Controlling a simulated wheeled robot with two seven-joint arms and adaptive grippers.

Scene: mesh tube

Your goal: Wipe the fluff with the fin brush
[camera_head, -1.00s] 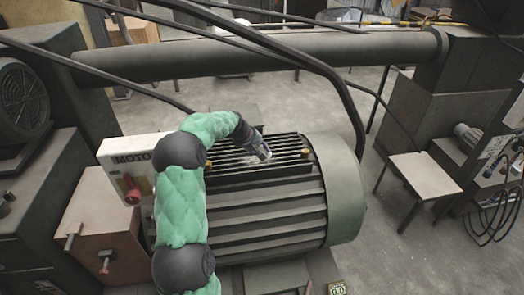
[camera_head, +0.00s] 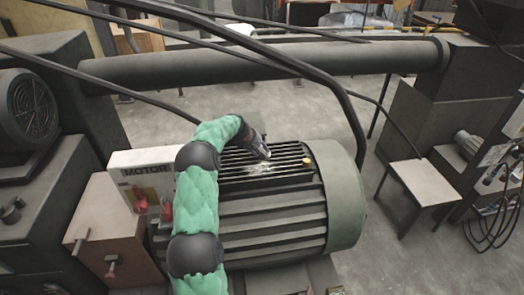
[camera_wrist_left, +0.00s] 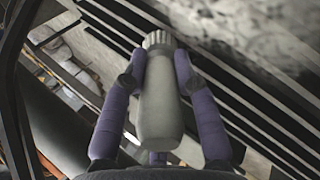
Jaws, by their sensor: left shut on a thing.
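My left gripper (camera_head: 262,151) is over the slatted top of the green-grey motor (camera_head: 345,195), at its far side. In the left wrist view its purple fingers (camera_wrist_left: 157,80) are shut on the fin brush, a pale grey handle (camera_wrist_left: 157,105) with a light bristle end (camera_wrist_left: 158,40) pointing away from me. In the head view the brush is mostly hidden by the gripper. White fluff (camera_head: 258,169) lies on the dark slats just below the gripper. I cannot tell whether the bristles touch the fluff or slats. My right gripper is not in view.
A box marked MOTOR (camera_head: 140,172) with a red knob stands left of the motor. Black cables (camera_head: 335,88) arch over it, and a thick pipe (camera_head: 260,62) runs behind.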

